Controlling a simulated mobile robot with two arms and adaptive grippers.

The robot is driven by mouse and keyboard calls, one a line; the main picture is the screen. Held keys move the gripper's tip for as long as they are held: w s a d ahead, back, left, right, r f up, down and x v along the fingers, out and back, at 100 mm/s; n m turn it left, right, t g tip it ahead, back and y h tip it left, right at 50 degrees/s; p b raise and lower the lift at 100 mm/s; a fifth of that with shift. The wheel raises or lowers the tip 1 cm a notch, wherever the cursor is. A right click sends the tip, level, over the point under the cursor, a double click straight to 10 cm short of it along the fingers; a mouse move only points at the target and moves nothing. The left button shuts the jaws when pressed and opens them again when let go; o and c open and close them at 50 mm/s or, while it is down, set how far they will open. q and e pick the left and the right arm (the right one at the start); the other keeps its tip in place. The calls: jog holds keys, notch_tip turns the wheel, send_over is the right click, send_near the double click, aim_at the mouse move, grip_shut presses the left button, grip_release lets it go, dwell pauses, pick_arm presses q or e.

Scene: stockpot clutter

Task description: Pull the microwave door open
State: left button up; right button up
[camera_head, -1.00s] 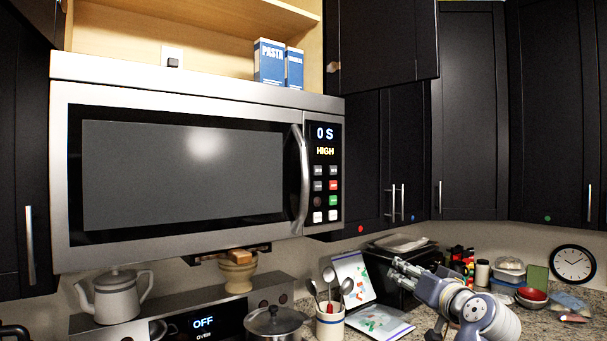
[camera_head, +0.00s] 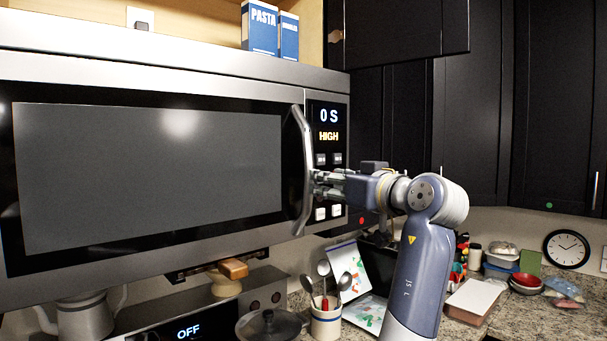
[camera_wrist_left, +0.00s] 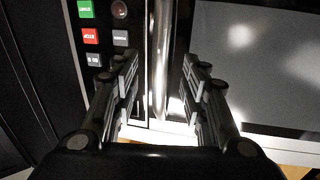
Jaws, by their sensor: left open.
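The steel microwave (camera_head: 170,62) hangs above the stove with its dark glass door (camera_head: 150,180) shut. Its curved vertical handle (camera_head: 301,140) is at the door's right edge, beside the button panel (camera_head: 328,125). My left gripper (camera_head: 316,184) is at the lower half of the handle, its fingers in front of the panel's lower buttons. In the left wrist view, my open gripper (camera_wrist_left: 160,75) has one finger on each side of the handle (camera_wrist_left: 159,40). The handle runs between the fingers with gaps, and neither finger clearly touches it. My right gripper is not in view.
Pasta boxes (camera_head: 262,28) stand on the microwave. An upper cabinet door (camera_head: 405,30) juts out at its right. Below are a kettle (camera_head: 85,318), a lidded pan (camera_head: 270,326) and a utensil crock (camera_head: 326,322). The space before the microwave door looks clear.

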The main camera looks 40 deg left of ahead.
aim_at(309, 180)
pick_arm(q)
jog(key=p+x, duration=0.3)
jog(key=x, duration=0.4)
jog(key=shift+a+r+p, duration=0.15)
jog(key=shift+p, duration=0.25)
jog(key=shift+w+a, duration=0.2)
jog(key=shift+a, duration=0.5)
jog(key=shift+p, duration=0.3)
jog(key=shift+d, duration=0.15)
jog(key=shift+c, duration=0.2)
grip_shut()
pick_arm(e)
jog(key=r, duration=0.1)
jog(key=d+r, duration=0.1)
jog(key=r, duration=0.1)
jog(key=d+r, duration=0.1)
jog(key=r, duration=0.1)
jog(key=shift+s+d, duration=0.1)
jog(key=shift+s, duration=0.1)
